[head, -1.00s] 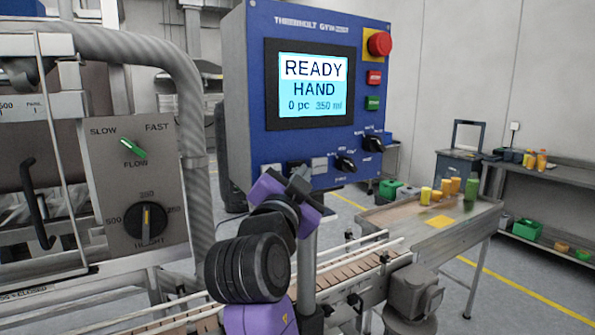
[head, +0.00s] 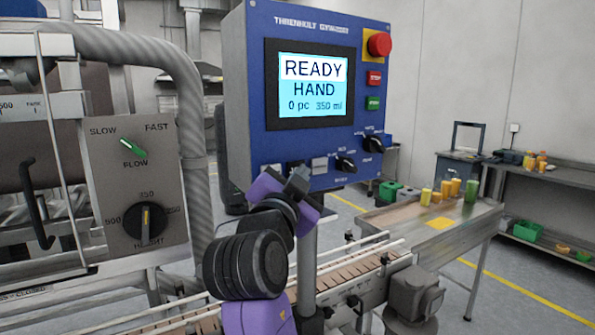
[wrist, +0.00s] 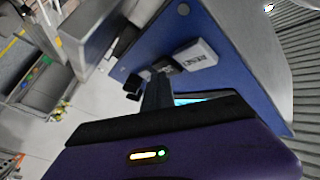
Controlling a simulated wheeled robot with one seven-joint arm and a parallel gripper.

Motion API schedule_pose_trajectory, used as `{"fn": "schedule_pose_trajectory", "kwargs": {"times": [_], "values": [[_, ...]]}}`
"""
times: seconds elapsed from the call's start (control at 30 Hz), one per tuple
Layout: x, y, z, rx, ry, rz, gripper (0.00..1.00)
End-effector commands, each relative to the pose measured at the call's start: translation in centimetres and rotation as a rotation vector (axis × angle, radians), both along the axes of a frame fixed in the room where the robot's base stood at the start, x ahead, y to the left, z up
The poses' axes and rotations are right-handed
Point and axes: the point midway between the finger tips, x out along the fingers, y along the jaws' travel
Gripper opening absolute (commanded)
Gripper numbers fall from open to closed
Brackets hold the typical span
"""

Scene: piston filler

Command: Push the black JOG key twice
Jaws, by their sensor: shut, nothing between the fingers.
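The blue control panel (head: 243,100) stands in the middle of the head view. The black JOG key (head: 294,166) is in its lower row, small and partly hidden behind my gripper. A light grey key (head: 319,165) sits to its right. My gripper (head: 299,176) is shut and empty, with its fingertips close in front of the black key. I cannot tell whether they touch it. In the wrist view my gripper (wrist: 157,86) points at the panel's key row, beside a pale key (wrist: 194,55). The screen reads READY, HAND, 0 pc, 350 ml.
Two black rotary knobs (head: 345,163) are right of the keys. A red emergency button (head: 379,44) is at the panel's upper right. The conveyor (head: 345,277) runs below my arm. A flow and height dial box (head: 110,185) stands at left.

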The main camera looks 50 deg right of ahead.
Motion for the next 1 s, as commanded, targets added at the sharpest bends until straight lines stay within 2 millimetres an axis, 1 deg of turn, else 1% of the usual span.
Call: {"fn": "schedule_pose_trajectory", "kwargs": {"times": [0.3,0.67,0.77,1.0], "values": [[-1.4,0.4,-0.1,0.0,-0.001,0.0,0.0],[-1.6,0.5,0.0,0.0,0.0,0.0,0.0],[-2.2,0.7,0.0,-0.001,-0.002,0.0,0.0],[-4.3,1.3,-0.1,-0.001,-0.001,0.002,0.0]]}}
